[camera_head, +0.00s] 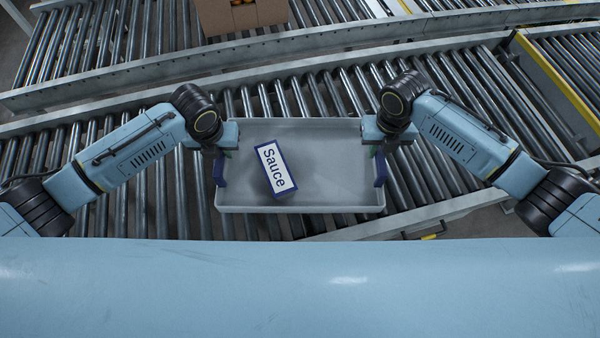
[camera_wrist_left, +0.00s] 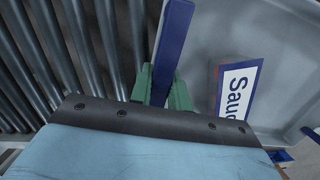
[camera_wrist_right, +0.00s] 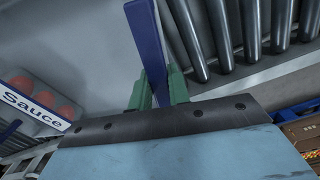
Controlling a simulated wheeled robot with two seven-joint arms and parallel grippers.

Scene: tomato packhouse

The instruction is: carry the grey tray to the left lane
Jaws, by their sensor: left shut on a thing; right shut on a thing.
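The grey tray (camera_head: 335,180) is in the middle of the head view, over the near roller conveyor. A blue-edged box with a white "Sauce" label (camera_head: 273,168) lies slanted inside it, left of centre. My left gripper (camera_head: 227,152) is shut on the tray's left blue handle (camera_wrist_left: 174,40). My right gripper (camera_head: 376,150) is shut on the right blue handle (camera_wrist_right: 146,35). The green fingers clasp the handles in both wrist views. The tray looks about level. I cannot tell whether its underside touches the rollers. Red round shapes show beside the label in the right wrist view.
Rollers (camera_head: 165,195) extend left of the tray and more lie to its right. A grey rail (camera_head: 300,42) separates this conveyor from a far one, where a cardboard box (camera_head: 242,14) stands. A yellow-edged rail (camera_head: 560,85) borders another conveyor at right.

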